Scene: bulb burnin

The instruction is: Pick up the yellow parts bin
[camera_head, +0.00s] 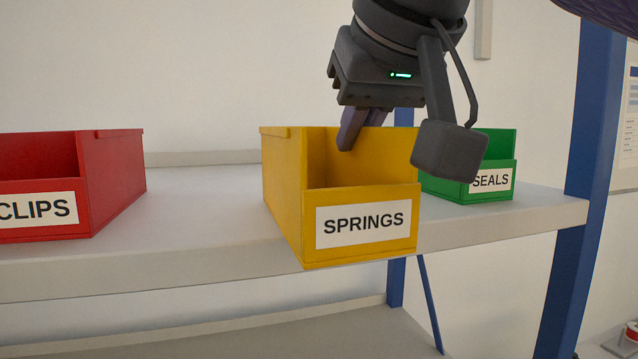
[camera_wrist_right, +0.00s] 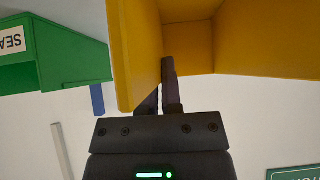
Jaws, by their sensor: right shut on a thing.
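The yellow parts bin (camera_head: 283,195), labelled SPRINGS, is upright at the front of the shelf in the head view. Its front end juts past the shelf's front edge; I cannot tell whether its base touches the shelf. My right gripper (camera_head: 352,135) comes from above and is shut on one of its walls. In the right wrist view the fingers (camera_wrist_right: 160,88) straddle a wall of the yellow bin (camera_wrist_right: 188,42), on the side towards the green bin. One finger is inside the bin and the other is mostly hidden behind the wall. My left gripper is not in view.
A red bin (camera_head: 116,178) labelled CLIPS stands to the left on the shelf (camera_head: 205,215). A green bin (camera_head: 458,188) labelled SEALS stands close on the right, partly hidden. A blue upright post (camera_head: 583,180) bounds the right end. Clear shelf separates the red and yellow bins.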

